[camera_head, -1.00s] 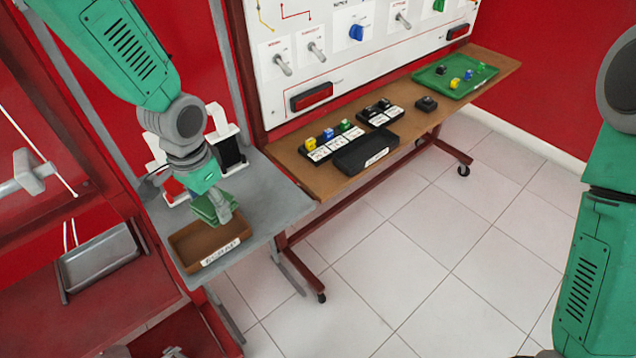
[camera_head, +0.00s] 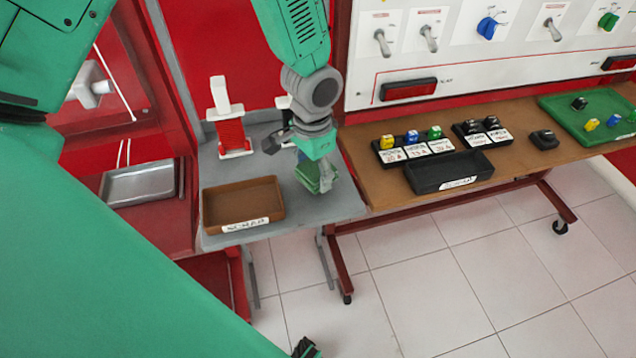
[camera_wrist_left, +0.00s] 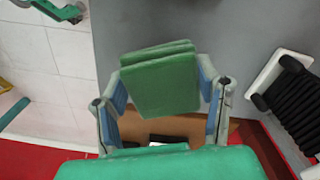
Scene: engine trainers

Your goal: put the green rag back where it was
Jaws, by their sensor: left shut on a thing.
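The green rag (camera_head: 308,177) is a folded, layered pad. My left gripper (camera_head: 318,182) is shut on it at the grey side table, just right of the brown tray in the head view. In the left wrist view the rag (camera_wrist_left: 165,82) sits between the two fingers (camera_wrist_left: 165,90). I cannot tell whether the rag touches the table top. The brown tray (camera_head: 262,222) has a white label on its front and looks empty.
The grey table (camera_head: 335,205) has a red-and-white stand (camera_head: 231,135) at its back. A brown bench (camera_head: 375,188) to the right carries a black tray (camera_head: 450,180), small coloured parts and a green tray (camera_head: 560,115). A red cabinet with a metal tray (camera_head: 138,185) is on the left.

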